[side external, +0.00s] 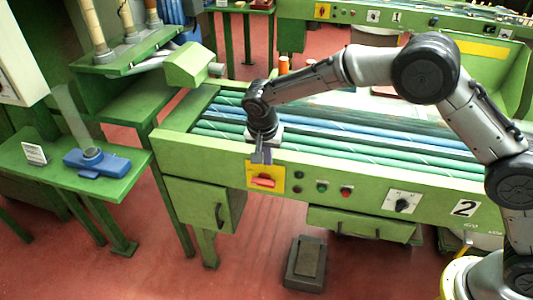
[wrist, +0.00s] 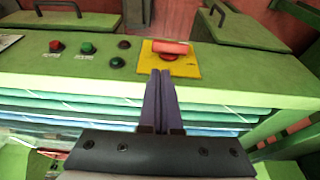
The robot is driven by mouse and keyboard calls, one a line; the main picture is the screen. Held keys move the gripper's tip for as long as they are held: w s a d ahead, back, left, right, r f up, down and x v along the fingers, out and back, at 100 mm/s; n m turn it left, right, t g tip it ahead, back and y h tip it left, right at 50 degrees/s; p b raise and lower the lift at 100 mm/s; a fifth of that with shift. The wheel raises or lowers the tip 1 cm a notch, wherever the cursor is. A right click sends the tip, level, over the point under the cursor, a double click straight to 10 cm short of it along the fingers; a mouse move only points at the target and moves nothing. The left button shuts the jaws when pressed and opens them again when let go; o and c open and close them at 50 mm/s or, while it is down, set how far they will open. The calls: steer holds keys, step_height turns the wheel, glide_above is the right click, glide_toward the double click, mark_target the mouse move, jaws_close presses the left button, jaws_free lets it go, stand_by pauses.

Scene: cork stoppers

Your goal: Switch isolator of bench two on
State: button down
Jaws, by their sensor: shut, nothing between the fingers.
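The isolator is a red handle (side external: 263,182) on a yellow plate (side external: 277,172) on the green front panel of the bench marked "2" (side external: 464,208). In the wrist view the red handle (wrist: 171,47) lies crosswise on the yellow plate (wrist: 184,66). My gripper (side external: 262,160) is shut and empty, just above the handle at the top edge of the plate. In the wrist view my gripper's fingertips (wrist: 161,74) point at the plate and end just short of the handle. I cannot tell whether they touch the plate.
Beside the plate are green (side external: 321,187) and red (side external: 346,192) buttons and a black rotary knob (side external: 403,205). A pedal (side external: 305,264) lies on the floor. A blue device (side external: 97,162) sits on the left table.

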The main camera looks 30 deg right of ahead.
mark_target(269, 183)
steer(key=x, duration=0.9)
steer(key=shift+s+a+f, duration=0.3)
steer(key=shift+s+a, duration=0.1)
